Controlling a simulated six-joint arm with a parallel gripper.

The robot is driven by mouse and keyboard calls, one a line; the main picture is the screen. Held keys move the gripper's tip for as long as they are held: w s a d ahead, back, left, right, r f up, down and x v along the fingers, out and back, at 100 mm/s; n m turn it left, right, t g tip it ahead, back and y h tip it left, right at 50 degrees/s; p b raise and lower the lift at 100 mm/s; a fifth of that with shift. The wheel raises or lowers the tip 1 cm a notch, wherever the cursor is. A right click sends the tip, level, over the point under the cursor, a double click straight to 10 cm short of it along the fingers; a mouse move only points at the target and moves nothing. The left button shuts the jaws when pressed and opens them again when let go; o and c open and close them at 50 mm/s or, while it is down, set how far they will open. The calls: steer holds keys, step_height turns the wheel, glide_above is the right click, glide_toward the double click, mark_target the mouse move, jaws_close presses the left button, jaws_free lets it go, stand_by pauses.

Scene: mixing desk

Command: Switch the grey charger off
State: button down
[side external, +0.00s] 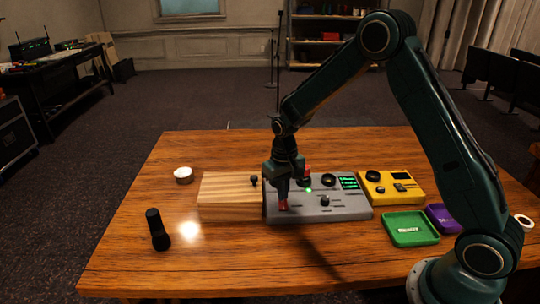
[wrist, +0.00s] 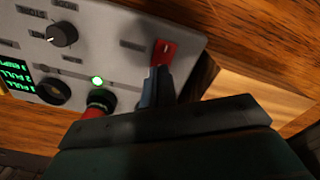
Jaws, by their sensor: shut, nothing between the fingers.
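The grey charger (side external: 330,212) is a sloped grey box on the wooden table, with black knobs, a lit green display (side external: 348,183) and a lit green lamp (side external: 308,190). A red switch (wrist: 165,50) with a small pale mark sits near one corner of its panel; it also shows at the front left in the side view (side external: 283,205). My gripper (wrist: 156,82) is shut and empty, pointing down with its fingertips right at the red switch. I cannot tell whether they touch it. A red part (wrist: 92,113) beside a black knob is partly hidden by my gripper.
A striped wooden block (side external: 230,188) with a black knob on top adjoins the charger's left. A yellow device (side external: 392,190), a green tray (side external: 410,240) and a purple tray (side external: 445,218) lie to the right. A black flashlight-like object (side external: 157,230) and a white round item (side external: 183,175) are at left.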

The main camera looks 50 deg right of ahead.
steer(key=shift+f, duration=0.5)
stand_by(0.5)
steer(key=shift+r, duration=3.5)
